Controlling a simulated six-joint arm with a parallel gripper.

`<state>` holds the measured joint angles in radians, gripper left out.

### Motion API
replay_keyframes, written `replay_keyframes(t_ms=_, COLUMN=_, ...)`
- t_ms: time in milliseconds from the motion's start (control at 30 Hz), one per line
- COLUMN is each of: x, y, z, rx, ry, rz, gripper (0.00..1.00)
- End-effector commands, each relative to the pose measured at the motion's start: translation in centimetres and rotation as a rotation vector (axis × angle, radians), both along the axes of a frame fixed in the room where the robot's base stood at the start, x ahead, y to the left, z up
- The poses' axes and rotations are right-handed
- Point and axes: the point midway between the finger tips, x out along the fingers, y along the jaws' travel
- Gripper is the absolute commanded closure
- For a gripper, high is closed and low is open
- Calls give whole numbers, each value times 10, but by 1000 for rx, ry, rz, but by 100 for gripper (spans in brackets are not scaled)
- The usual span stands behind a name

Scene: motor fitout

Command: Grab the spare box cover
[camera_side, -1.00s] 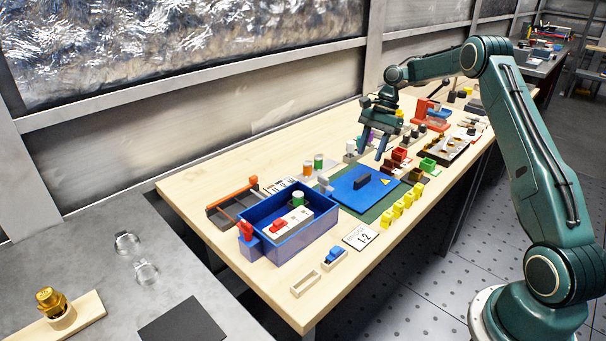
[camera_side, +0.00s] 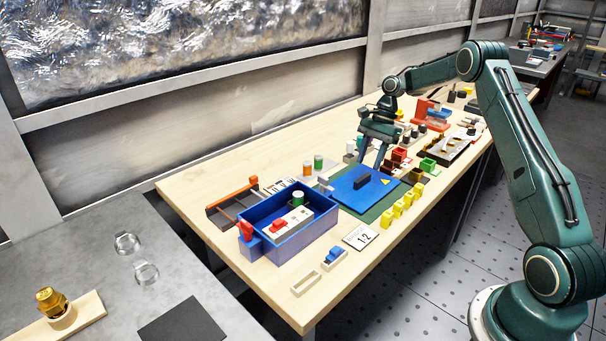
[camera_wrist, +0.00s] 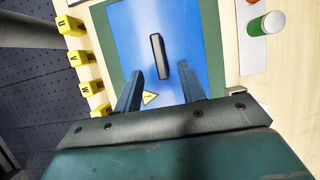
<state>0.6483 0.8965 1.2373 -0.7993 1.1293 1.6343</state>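The spare box cover is a flat blue plate (camera_side: 350,197) with a dark upright handle (camera_side: 362,182) and a small yellow warning triangle. It lies on a green mat (camera_side: 372,216) in the middle of the bench. My gripper (camera_side: 372,168) is above the plate's far edge, its two fingers pointing down. In the wrist view the fingers (camera_wrist: 160,85) are spread apart, with nothing between them. The black handle (camera_wrist: 158,56) stands just ahead of the fingertips, in line with the gap between them. Part of the plate (camera_wrist: 125,30) is hidden behind the gripper.
An open blue box (camera_side: 292,241) holding a white part stands left of the plate. Several yellow lettered blocks (camera_side: 398,208) line its near side. Green and orange capped jars (camera_side: 318,163) stand behind. Red and green bins (camera_side: 427,164) crowd the right.

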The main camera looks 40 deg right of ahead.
Motion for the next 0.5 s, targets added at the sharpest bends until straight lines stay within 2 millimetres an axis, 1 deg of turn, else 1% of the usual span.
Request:
replay_keyframes(t_ms=133, x=-1, y=5, z=-11, rx=1, ry=3, rz=2, gripper=60)
replay_keyframes(t_ms=400, x=0, y=18, z=-42, rx=1, ry=2, rz=3, gripper=60)
replay_keyframes(t_ms=500, x=-1, y=20, z=-48, rx=0, ry=1, rz=2, gripper=60)
